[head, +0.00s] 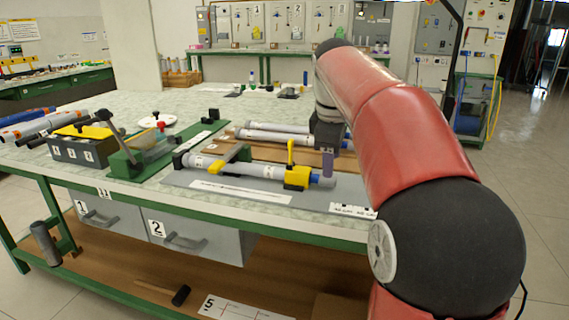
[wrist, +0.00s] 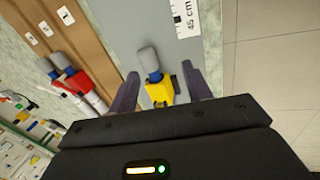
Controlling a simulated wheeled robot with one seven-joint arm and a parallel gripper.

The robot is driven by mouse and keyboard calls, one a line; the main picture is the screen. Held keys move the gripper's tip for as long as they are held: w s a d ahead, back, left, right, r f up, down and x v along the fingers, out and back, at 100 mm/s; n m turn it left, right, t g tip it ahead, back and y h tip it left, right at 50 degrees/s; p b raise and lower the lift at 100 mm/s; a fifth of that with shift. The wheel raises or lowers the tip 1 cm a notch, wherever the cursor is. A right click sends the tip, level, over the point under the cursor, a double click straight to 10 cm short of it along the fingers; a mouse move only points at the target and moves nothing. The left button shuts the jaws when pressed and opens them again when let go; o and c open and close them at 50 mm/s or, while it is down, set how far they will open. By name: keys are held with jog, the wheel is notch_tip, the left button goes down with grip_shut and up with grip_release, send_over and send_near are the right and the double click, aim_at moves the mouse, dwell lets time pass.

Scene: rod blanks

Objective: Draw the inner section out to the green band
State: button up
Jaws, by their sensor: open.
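A grey telescoping tube (head: 255,168) lies on a grey mat (head: 185,180) on the bench, under yellow clamps (head: 297,178). Its right end has a blue part and a grey end cap (head: 327,181). In the wrist view the grey cap (wrist: 147,57), the blue part (wrist: 155,76) and a yellow clamp (wrist: 159,93) show between my fingers. My gripper (wrist: 161,82) is open, with a finger on each side and gaps to the tube end. In the head view my gripper (head: 328,165) is over that end. I see no green band; any inner section beyond the blue part is hidden.
Other tubes (head: 275,137) lie on a brown board (head: 262,150) behind; their red and blue ends (wrist: 72,78) show in the wrist view. A green fixture (head: 130,160) and a dark box (head: 75,150) stand left. A scale label (head: 352,210) lies at the mat's right edge.

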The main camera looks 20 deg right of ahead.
jog(key=shift+n, duration=0.5)
jog(key=w+f, duration=0.1)
jog(key=f, duration=0.1)
jog(key=w+d+f+b, duration=0.1)
jog(key=w+f, duration=0.2)
jog(key=f, duration=0.2)
jog(key=shift+w+d, duration=0.2)
jog(key=shift+d, duration=0.15)
jog(key=shift+c, duration=0.3)
grip_shut()
